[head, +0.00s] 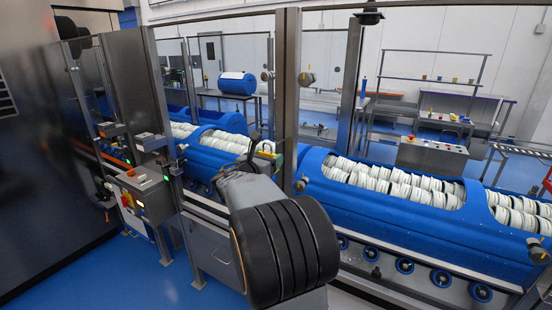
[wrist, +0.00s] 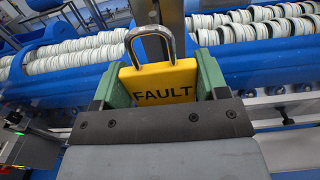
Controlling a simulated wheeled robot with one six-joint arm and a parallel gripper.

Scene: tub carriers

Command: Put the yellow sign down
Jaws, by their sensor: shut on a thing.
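The yellow sign (wrist: 160,84) reads FAULT in black and has a grey metal loop (wrist: 150,40) on top. In the wrist view it stands upright between the green fingers of my gripper (wrist: 158,88), which is shut on it. My gripper (head: 262,158) is mostly hidden there by my arm. Whether the sign touches anything beyond the fingers cannot be told.
Blue tubs (head: 375,205) full of white rolls stand on the roller line behind the frame. A metal post (head: 288,95) rises close behind my gripper. A control box (head: 145,190) with buttons stands at left. A grey console (head: 432,155) and shelves stand further back.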

